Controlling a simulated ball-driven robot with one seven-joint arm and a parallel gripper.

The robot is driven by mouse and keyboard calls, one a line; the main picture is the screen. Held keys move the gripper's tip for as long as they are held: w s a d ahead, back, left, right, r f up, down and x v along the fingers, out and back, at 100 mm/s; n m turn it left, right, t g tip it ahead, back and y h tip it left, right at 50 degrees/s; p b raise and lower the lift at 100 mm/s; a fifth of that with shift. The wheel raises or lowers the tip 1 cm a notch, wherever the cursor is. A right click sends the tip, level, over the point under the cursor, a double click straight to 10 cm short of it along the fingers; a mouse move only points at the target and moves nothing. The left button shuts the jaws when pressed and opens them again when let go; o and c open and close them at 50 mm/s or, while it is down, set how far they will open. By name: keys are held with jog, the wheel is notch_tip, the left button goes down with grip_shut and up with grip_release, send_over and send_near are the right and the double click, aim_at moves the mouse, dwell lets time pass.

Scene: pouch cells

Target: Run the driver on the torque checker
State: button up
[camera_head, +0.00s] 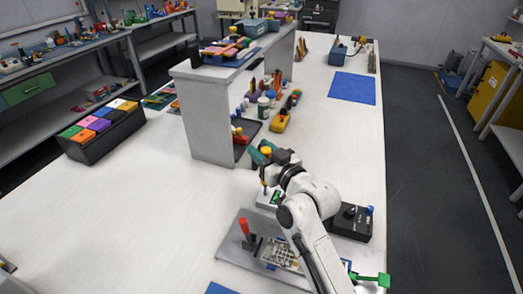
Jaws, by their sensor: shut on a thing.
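My gripper (262,158) is at the end of my white arm, low over the near part of the white bench. It is shut on the driver (266,151), whose orange top shows between the dark and teal gripper parts. The driver appears upright, with its lower end pointing down. Just below is a small pale device with a green display, which looks like the torque checker (276,197). My gripper and arm partly hide it. I cannot tell whether the driver's tip touches it.
A grey plate with a fixture (279,252) and a red-handled clamp (245,229) lies nearer. A black box with a knob (350,221) stands right of my arm. A grey shelf unit (205,120) stands behind left.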

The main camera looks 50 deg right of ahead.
jog(key=shift+f, duration=0.2)
dwell(0.5)
notch_tip(320, 180, up, 7)
jog(key=p, duration=0.5)
jog(key=shift+r+p, duration=0.2)
jog(key=shift+p, duration=0.15)
jog(key=shift+f, duration=0.1)
dwell(0.9)
